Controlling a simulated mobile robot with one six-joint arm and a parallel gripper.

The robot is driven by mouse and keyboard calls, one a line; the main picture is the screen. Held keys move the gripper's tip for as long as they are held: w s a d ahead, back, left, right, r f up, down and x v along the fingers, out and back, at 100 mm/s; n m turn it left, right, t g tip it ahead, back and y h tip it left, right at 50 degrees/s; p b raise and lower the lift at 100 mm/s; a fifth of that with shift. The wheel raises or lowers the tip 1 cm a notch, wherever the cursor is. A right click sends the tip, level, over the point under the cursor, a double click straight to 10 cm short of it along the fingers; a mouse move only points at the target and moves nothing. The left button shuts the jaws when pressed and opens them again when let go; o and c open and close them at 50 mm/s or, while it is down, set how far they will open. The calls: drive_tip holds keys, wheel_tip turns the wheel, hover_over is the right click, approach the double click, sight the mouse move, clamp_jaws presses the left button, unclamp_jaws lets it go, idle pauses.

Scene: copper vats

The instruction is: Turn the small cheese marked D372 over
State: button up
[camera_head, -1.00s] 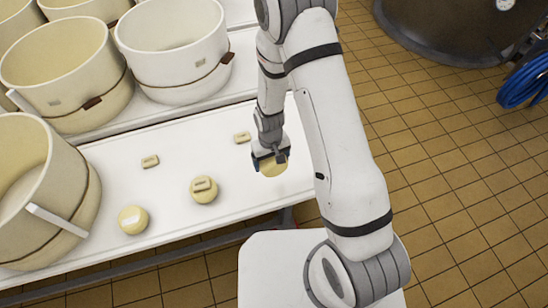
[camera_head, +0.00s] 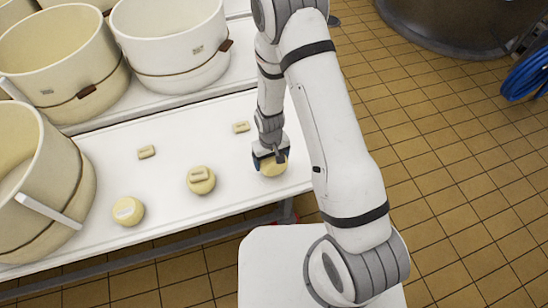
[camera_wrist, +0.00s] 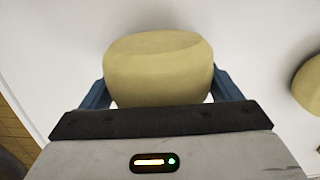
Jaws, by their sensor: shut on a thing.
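A small pale-yellow cheese (camera_head: 272,169) is between the blue-tipped fingers of my gripper (camera_head: 270,155), near the right end of the white table. In the wrist view the same cheese (camera_wrist: 158,72) fills the space between the fingers, with a bare rounded side showing. My gripper is shut on it; whether the cheese touches the table is hard to tell. No mark is readable on it. Two other small cheeses stand to the left: one with a tan block on top (camera_head: 200,184), one with a pale label (camera_head: 127,211). I cannot read D372 on any of them.
Two small tan blocks (camera_head: 147,152) (camera_head: 241,127) lie farther back on the white table (camera_head: 95,147). Large cream tubs (camera_head: 172,45) stand behind and at the left. Another cheese (camera_wrist: 308,85) shows at the wrist view's right edge. Bare table lies between the cheeses.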

drive_tip(key=shift+f+b, duration=0.65)
drive_tip(key=shift+f, duration=0.05)
idle(0.8)
drive_tip(key=o, duration=1.3)
drive_tip(key=shift+c, duration=0.2)
